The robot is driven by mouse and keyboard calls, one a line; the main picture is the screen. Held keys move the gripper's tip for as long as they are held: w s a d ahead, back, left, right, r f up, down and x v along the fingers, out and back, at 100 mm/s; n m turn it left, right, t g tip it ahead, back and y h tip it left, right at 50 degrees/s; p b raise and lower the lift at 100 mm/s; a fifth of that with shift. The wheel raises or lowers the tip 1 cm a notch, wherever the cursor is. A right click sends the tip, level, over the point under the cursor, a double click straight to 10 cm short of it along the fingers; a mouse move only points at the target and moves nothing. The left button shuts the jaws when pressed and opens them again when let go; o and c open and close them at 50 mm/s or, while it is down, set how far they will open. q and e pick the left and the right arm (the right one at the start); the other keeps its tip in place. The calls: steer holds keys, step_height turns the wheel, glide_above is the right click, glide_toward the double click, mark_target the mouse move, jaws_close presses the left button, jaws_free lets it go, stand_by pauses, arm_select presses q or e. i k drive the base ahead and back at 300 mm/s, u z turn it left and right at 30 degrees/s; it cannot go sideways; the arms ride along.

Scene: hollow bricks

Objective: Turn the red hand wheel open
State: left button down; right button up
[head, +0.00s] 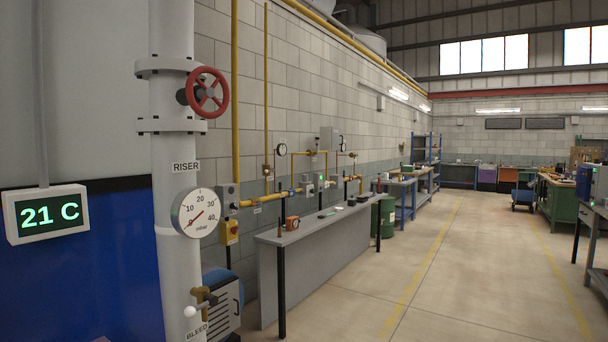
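The red hand wheel (208,92) is a round spoked wheel on the right side of a thick, light grey vertical pipe (175,250). It sits between two pipe flanges, above the label "RISER". A round pressure gauge (196,213) marked in mbar is on the same pipe below it. Neither of my grippers shows in the head view, and nothing touches the wheel. I cannot tell from this view how far the wheel is turned.
A small bleed valve (203,302) sticks out low on the pipe. A display (45,214) reading "21 C" hangs at the left. A grey bench (320,224) stands to the right of the pipe. The floor (440,270) beyond it is open, with yellow lines.

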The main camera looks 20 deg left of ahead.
mark_target(205, 92)
steer(key=z, duration=1.3)
steer(key=i, duration=0.55)
steer(key=u, duration=2.95)
